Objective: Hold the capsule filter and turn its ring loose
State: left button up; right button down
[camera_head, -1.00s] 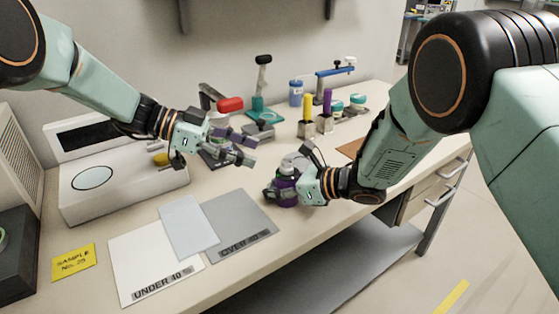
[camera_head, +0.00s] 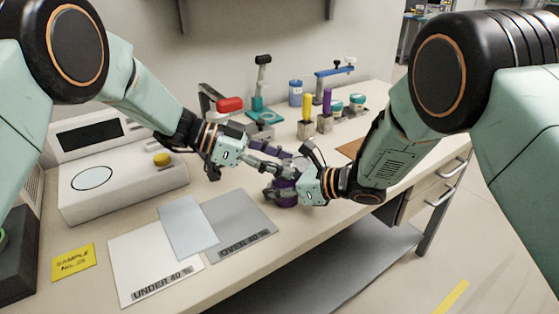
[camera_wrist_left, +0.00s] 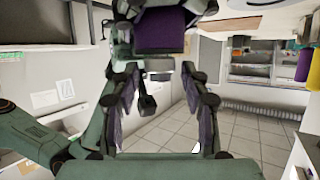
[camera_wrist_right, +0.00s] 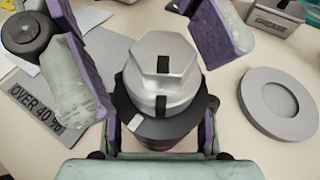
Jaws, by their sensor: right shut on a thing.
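The capsule filter stands upright on the bench, its purple body (camera_head: 286,198) visible in the head view. The right wrist view shows its silver hexagonal top (camera_wrist_right: 163,58) above a dark ring (camera_wrist_right: 185,124) with a white mark. My right gripper (camera_head: 276,191) is shut around the purple body, below the ring. My left gripper (camera_head: 284,161) is open, its fingers above the right gripper and beside the filter's top. In the right wrist view, what look like its purple-padded fingers flank the hexagonal top, apart from it. A purple cylinder, seemingly the body, shows in the left wrist view (camera_wrist_left: 160,32).
A grey round dish (camera_wrist_right: 281,103) lies beside the filter. White and grey labelled sheets (camera_head: 240,228) lie at the front left. A white instrument (camera_head: 125,190) with a yellow knob stands at the left. Yellow and purple handled tools (camera_head: 307,115) stand behind.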

pick_arm(q)
grip_shut()
jog(key=shift+r+n+t, duration=0.1)
jog(key=shift+n+t, duration=0.3)
jog(key=shift+t, duration=0.1)
jog(key=n+t, duration=0.3)
jog(key=shift+s+d+t+y, duration=0.2)
jog(key=shift+s+t+y, duration=0.1)
jog(key=shift+s+y, duration=0.1)
jog(key=shift+s+d+n+t+y, duration=0.15)
jog(key=shift+n+t+y, duration=0.75)
jog(key=shift+n+t, duration=0.55)
jog(key=shift+n+t+y, duration=0.3)
jog(key=shift+n+t, duration=0.05)
jog(key=shift+n, duration=0.1)
jog(key=shift+o, duration=1.4)
grip_release()
